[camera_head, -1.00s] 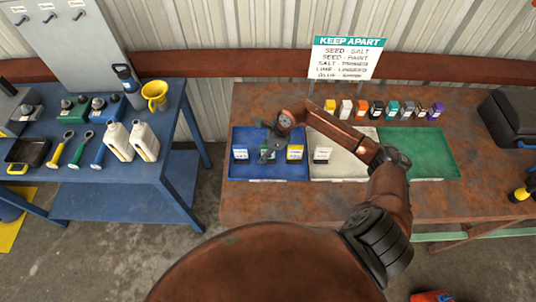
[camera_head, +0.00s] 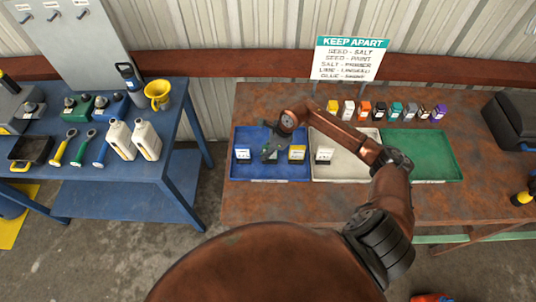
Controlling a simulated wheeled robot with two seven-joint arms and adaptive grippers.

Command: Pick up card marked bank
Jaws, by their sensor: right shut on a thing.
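My right gripper (camera_head: 270,155) reaches down into the blue tray (camera_head: 236,137) on the rusty table. It is shut on a small greenish item, perhaps a card, mostly hidden by the fingers. A white card (camera_head: 243,155) stands to its left and a yellow-topped card (camera_head: 297,153) to its right in the same tray. Another white card (camera_head: 324,155) stands in the pale tray (camera_head: 350,171). The print on the cards is too small to read, so I cannot tell which is marked bank. My left gripper is not in view.
A green tray (camera_head: 425,155) is empty. A row of several coloured small items (camera_head: 380,111) stands behind the trays, below a KEEP APART sign (camera_head: 349,60). A black case (camera_head: 512,118) sits at the right. A blue bench (camera_head: 180,105) with tools and jugs is at the left.

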